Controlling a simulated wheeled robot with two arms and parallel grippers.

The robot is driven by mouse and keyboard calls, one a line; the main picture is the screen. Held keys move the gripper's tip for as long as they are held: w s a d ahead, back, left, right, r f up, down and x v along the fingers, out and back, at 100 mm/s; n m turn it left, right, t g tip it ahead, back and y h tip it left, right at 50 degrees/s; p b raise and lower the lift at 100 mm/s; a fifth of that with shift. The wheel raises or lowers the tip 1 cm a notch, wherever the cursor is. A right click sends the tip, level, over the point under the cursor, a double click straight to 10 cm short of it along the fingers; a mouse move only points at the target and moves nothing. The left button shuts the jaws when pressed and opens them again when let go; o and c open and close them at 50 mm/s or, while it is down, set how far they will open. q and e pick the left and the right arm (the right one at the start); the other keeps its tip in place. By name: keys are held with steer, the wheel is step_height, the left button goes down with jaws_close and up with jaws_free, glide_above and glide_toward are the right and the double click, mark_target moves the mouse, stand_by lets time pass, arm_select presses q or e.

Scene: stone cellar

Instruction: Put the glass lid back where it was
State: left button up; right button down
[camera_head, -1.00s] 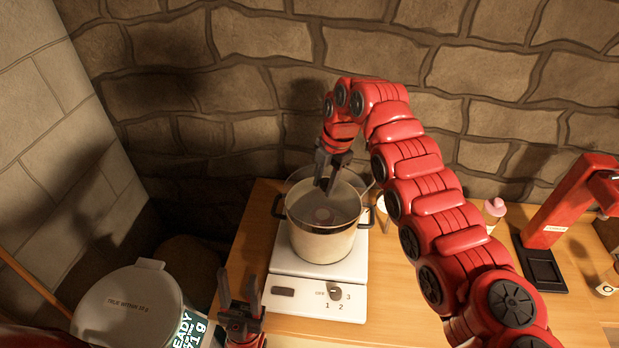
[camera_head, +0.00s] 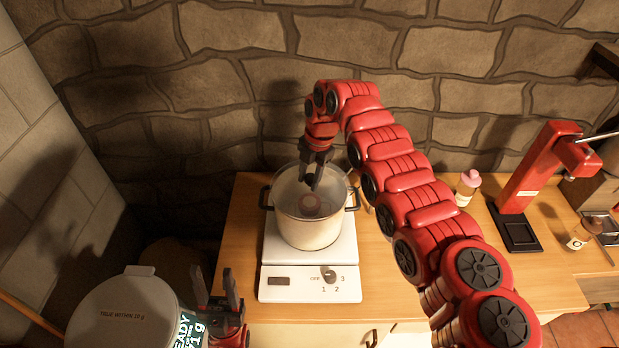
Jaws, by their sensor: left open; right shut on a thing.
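The glass lid (camera_head: 290,182) is clear and hard to make out against the pale pot (camera_head: 310,235). It shows over the pot's mouth, and I cannot tell whether it rests on the rim. My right gripper (camera_head: 314,184) points down over the mouth and is shut on the lid, at its dark knob. The pot stands on a white hot plate (camera_head: 310,279). My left gripper (camera_head: 214,272) is open and empty, low at the left, left of the hot plate.
A scale-like canister (camera_head: 125,310) with a lit display stands at the lower left. A pink-capped bottle (camera_head: 467,188) and a red press-like stand (camera_head: 540,175) are on the wooden counter (camera_head: 240,215) at the right. The stone wall is close behind the pot.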

steer(key=shift+s+a+f, duration=0.1)
steer(key=shift+a+f, duration=0.05)
steer(key=shift+d+f+b, duration=0.2)
steer(key=shift+f+b, duration=0.05)
steer(key=shift+b, duration=0.3)
steer(key=c, duration=0.5)
jaws_free()
steer(key=shift+a+r, duration=0.1)
